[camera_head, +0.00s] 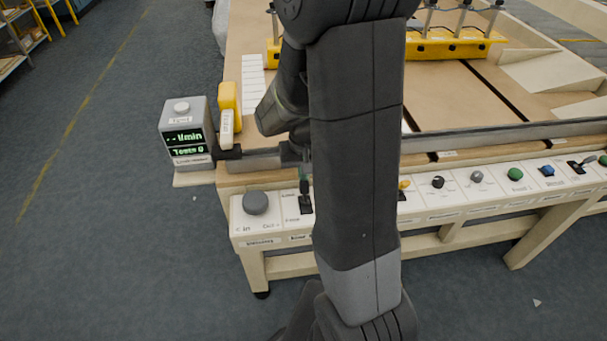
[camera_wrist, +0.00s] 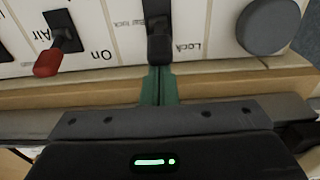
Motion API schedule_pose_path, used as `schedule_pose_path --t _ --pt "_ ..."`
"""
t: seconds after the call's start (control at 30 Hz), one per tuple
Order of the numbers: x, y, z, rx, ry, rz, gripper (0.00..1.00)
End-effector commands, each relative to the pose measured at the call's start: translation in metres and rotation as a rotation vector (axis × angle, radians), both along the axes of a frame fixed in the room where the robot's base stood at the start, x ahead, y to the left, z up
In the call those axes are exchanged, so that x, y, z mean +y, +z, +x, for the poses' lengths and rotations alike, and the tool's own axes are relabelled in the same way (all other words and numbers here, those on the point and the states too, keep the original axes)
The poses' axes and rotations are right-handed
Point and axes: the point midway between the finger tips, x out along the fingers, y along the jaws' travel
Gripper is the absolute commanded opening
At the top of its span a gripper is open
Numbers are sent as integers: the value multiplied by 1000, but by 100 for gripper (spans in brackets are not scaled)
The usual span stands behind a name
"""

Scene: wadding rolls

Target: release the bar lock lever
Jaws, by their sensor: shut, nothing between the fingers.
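The bar lock lever (camera_wrist: 159,45) is a dark lever in a black slot on the white control panel, with "Lock" and a partly hidden "Bar lock" label beside it, upside down in the wrist view. In the head view the lever (camera_head: 306,204) stands just left of my arm. My gripper (camera_wrist: 157,72) has slim green fingers, shut together with nothing between them. Their tips are at the lever's near end; I cannot tell whether they touch. In the head view the gripper (camera_head: 303,188) comes down from above the panel, partly hidden by my arm.
A grey knob (camera_head: 255,202) is left of the lever. A red-tipped Air lever (camera_wrist: 48,62) is on its other side. Several coloured buttons and knobs run right along the panel. A grey bar (camera_head: 450,138) lies behind the panel. A display box (camera_head: 188,135) stands at the left corner.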

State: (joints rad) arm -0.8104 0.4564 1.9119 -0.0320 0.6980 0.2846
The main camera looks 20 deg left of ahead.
Motion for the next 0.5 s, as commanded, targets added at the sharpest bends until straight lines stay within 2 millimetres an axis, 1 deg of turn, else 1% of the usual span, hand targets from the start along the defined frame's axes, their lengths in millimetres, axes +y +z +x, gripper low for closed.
schedule_pose_path --t 0.27,0.5 --pt "-3 -2 -7 -75 3 47 0" --pt "-9 -3 -17 -199 4 125 0"
